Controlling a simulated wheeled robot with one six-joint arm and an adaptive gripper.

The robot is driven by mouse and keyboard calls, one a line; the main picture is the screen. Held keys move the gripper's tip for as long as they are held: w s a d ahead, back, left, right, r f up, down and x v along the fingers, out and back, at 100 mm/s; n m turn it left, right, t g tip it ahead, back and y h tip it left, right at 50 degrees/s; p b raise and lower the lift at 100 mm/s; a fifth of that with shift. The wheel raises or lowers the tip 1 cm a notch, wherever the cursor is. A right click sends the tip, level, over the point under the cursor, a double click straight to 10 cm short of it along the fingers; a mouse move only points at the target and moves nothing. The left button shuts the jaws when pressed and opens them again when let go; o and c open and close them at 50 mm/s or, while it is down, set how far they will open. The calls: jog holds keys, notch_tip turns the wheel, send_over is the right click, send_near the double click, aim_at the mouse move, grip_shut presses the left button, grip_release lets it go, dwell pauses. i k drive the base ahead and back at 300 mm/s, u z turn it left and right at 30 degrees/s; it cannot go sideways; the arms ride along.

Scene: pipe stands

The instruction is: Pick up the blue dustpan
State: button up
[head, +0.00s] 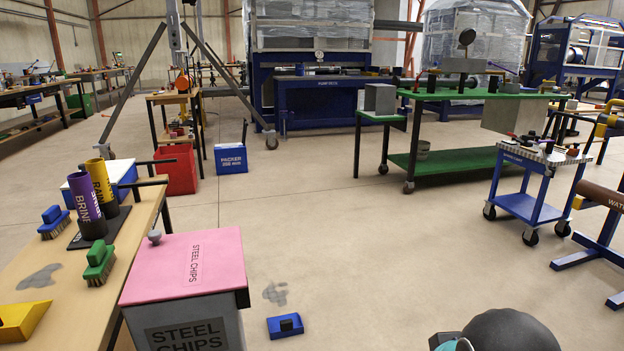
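My gripper is not visible in this view.
A wooden table (62,268) at left holds brushes (99,263), two labelled cylinders (103,179) and a yellow dustpan (24,318). A grey patch (275,292) lies on the floor behind the blue dustpan. A blue trolley (526,205) stands right. The middle floor is clear.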

aim_at(290, 325)
jog(key=z, duration=0.2)
jog(key=i, duration=5.1)
jog(key=z, duration=3.65)
jog(key=k, duration=1.8)
